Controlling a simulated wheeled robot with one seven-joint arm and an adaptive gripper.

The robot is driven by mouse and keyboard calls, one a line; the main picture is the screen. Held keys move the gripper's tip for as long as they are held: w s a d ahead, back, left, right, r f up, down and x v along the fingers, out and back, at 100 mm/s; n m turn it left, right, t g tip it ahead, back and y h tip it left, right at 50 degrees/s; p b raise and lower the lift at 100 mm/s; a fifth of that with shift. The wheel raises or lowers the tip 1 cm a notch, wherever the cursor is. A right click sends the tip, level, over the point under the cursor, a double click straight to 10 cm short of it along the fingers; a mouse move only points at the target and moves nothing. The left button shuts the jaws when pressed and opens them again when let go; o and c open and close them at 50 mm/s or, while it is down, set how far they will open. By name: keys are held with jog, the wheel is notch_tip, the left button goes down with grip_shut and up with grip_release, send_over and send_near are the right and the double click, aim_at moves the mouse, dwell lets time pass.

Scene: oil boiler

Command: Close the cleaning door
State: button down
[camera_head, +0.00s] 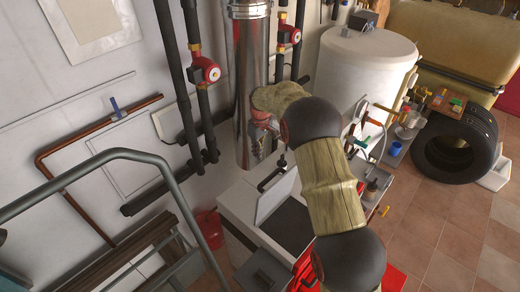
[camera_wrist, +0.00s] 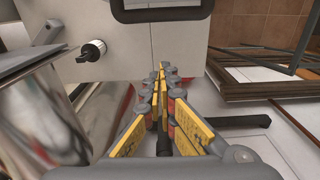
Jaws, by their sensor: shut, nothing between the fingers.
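The white boiler (camera_head: 238,205) stands below my arm in the head view. A pale flat door panel (camera_head: 274,197) stands tilted up from its top, beside a dark area (camera_head: 291,226); I take it to be the cleaning door, open. A black handle (camera_head: 272,179) shows at its upper edge. My gripper (camera_wrist: 161,75) is shut and empty in the wrist view, its yellow-padded fingers together. A white surface with a black looped handle (camera_wrist: 160,14) lies beyond the fingertips, apart from them. In the head view my gripper is small, near the metal flue, partly hidden by my arm.
The shiny flue pipe (camera_head: 247,85) rises close to my gripper; a shiny surface also fills the wrist view's left. Pipes with red pumps (camera_head: 205,71) run along the wall. A grey railing (camera_head: 130,155) stands at left. Open tiled floor (camera_head: 440,225) lies at right.

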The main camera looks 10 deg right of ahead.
jog(key=s+d+f+p, duration=0.2)
jog(key=s+f, duration=0.1)
jog(key=f, duration=0.3)
jog(key=shift+f, duration=0.4)
jog(key=shift+s+d+r+t+b, duration=0.15)
jog(key=shift+s+d+t+b, duration=0.2)
jog(key=shift+s+b, duration=0.4)
jog(key=shift+w, duration=0.1)
